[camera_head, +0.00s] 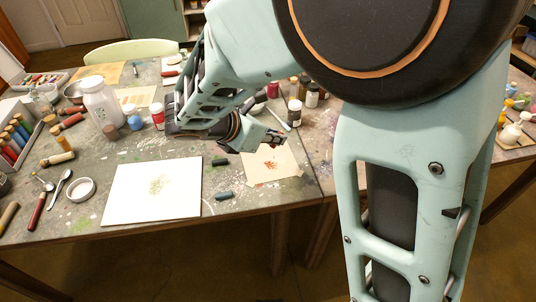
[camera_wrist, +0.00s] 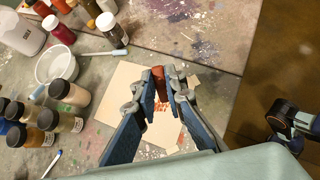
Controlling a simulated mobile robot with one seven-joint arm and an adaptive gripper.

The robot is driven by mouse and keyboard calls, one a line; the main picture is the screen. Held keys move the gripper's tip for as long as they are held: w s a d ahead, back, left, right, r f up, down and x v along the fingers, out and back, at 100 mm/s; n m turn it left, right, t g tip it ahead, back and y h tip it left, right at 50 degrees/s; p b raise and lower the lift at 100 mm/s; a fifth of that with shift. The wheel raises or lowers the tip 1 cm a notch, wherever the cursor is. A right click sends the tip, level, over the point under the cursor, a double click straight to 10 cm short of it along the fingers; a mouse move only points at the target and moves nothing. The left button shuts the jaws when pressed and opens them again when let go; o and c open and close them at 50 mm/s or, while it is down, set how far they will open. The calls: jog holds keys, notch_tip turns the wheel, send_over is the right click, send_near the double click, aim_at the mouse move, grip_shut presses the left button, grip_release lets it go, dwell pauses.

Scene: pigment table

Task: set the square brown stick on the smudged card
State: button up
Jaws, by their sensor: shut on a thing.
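My gripper (camera_head: 276,140) hangs over the tan card (camera_head: 282,172), which bears an orange-red smudge. In the wrist view my gripper (camera_wrist: 166,84) is shut on a reddish-brown stick (camera_wrist: 158,79), held between the fingertips. The tan card (camera_wrist: 122,86) shows below and around the fingers, with its orange smudge partly hidden by them. The stick appears above the card; whether it touches cannot be told. A larger white sheet (camera_head: 125,205) with a faint greenish smudge lies left of the tan card.
Two dark sticks (camera_head: 221,162) (camera_head: 224,196) lie between the sheet and the card. Several jars (camera_head: 295,112) stand behind my gripper. The wrist view shows a white bowl (camera_wrist: 46,70) and several jars (camera_wrist: 64,93) left of the card. The table's front edge is close by.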

jog(key=s+r+n+t+y, duration=0.1)
jog(key=s+r+n+y, duration=0.1)
jog(key=s+r+n, duration=0.1)
jog(key=b, duration=0.3)
send_over(262, 146)
jog(key=s, duration=0.1)
notch_tip(262, 146, down, 9)
jog(key=shift+d+r, duration=0.1)
jog(key=shift+w+f+b, duration=0.2)
jog(key=shift+f+b, duration=0.15)
jog(key=shift+f, duration=0.7)
jog(key=shift+w+f+b, duration=0.2)
jog(key=shift+f+b, duration=0.1)
jog(key=shift+f, duration=0.7)
jog(key=shift+f, duration=0.2)
jog(key=o, duration=0.6)
jog(key=shift+o, duration=0.6)
jog(key=shift+r, duration=0.1)
